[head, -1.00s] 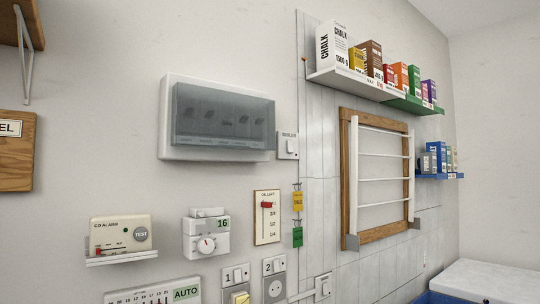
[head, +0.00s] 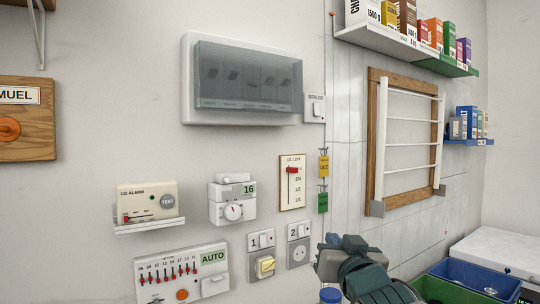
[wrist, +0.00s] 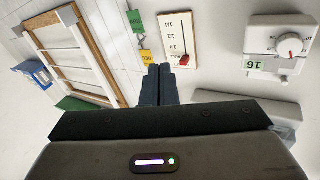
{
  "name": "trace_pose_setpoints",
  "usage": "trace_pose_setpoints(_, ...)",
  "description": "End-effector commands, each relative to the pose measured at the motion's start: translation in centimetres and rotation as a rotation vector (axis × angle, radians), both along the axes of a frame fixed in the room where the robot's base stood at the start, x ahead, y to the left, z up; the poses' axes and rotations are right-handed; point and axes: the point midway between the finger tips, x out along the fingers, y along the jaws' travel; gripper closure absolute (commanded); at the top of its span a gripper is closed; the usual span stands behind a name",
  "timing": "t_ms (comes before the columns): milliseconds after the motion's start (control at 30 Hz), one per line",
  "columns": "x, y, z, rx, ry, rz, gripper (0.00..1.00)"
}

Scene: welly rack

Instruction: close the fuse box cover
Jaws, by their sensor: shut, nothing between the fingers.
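The fuse box (head: 188,85) is a white case on the wall, upper middle in the head view. Its smoky see-through cover (head: 250,78) hangs over the front, with dark switches showing through. The cover looks proud of the case, but I cannot tell how wide its gap is. My gripper (head: 345,242) is at the lower right of the head view, below and right of the fuse box and apart from it. In the wrist view, my gripper (wrist: 158,75) has its fingers together and empty. The fuse box is not visible in the wrist view.
Below the fuse box are a CO alarm (head: 147,203), a thermostat (head: 232,204), an oil gauge (head: 292,182), a timer panel (head: 182,275) and sockets (head: 298,247). A boiler switch (head: 315,108) adjoins its right side. Tags (head: 323,167) and a wooden rack (head: 373,140) stand further right.

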Motion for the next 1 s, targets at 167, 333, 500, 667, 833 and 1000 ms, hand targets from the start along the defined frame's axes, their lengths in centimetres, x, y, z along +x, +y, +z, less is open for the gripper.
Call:
trace_pose_setpoints(167,-1.0,3.0,9.5,0.057,-0.348,0.163,1.0)
trace_pose_setpoints(333,-3.5,5.3,15.0,0.093,-0.573,0.315,1.0)
trace_pose_setpoints(500,-5.1,6.3,17.2,0.108,-0.676,0.4,1.0)
trace_pose_setpoints(667,-4.8,7.0,18.5,0.11,-0.697,0.419,1.0)
trace_pose_setpoints(833,-3.0,8.2,20.7,0.111,-0.694,0.419,1.0)
trace_pose_setpoints(1000,-0.6,9.7,23.3,0.111,-0.693,0.417,1.0)
